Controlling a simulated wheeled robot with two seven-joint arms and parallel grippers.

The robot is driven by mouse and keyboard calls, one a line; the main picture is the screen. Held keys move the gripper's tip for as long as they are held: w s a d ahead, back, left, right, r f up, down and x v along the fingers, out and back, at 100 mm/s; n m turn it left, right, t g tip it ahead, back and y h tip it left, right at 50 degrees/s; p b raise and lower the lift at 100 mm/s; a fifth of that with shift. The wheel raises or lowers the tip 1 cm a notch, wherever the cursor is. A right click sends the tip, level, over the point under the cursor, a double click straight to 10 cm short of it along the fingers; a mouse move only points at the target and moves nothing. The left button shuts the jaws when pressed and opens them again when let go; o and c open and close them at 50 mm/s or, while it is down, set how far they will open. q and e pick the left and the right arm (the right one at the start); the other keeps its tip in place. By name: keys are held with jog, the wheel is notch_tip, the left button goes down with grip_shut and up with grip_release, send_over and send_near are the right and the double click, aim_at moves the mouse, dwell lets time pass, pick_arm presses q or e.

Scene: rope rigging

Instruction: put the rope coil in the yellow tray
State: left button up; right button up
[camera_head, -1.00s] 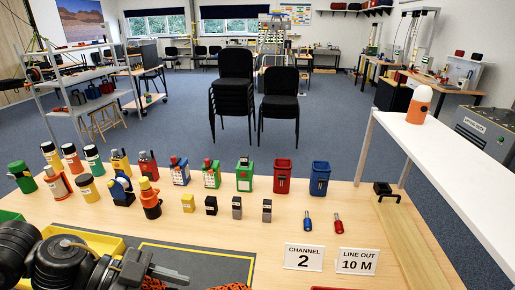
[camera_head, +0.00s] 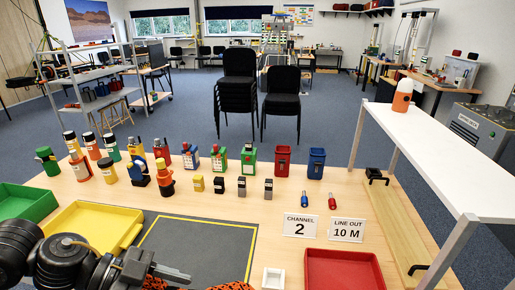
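The yellow tray (camera_head: 97,222) lies on the table at the left, and it looks empty. Orange rope (camera_head: 236,286) shows at the bottom edge of the view, on or above the dark grey mat (camera_head: 205,245). Most of the rope is cut off by the frame, so its full shape is hidden. My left gripper (camera_head: 180,275) comes in from the lower left, in front of the yellow tray and over the mat, with orange rope just below it. I cannot tell whether its fingers hold the rope. My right gripper is out of view.
A green tray (camera_head: 25,203) is left of the yellow one. A red tray (camera_head: 342,270) and a small white box (camera_head: 273,279) sit at the front right. Several bottles, radios and cases stand behind the mat. A white raised shelf (camera_head: 440,140) spans the right side.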

pick_arm(q)
jog(key=shift+w+r, duration=0.1)
jog(key=shift+w+a+r+n+t, duration=0.1)
jog(key=shift+w+n+t, duration=0.25)
jog(key=shift+t, duration=0.15)
jog(key=w+a+f+n+t+y+b, duration=0.1)
jog(key=w+a+f+n+t+b, duration=0.1)
jog(key=f, duration=0.4)
jog(key=w+a+f+n+t+y+b, duration=0.1)
jog(key=w+a+f+n+t+b, duration=0.2)
jog(key=w+a+f+n+b, duration=0.1)
notch_tip(320, 180, down, 3)
jog(key=shift+w+a+r+t+b, duration=0.1)
jog(key=shift+w+a+t+b, duration=0.3)
jog(key=shift+w, duration=0.8)
jog(key=shift+d, duration=0.15)
jog(key=shift+s, duration=0.1)
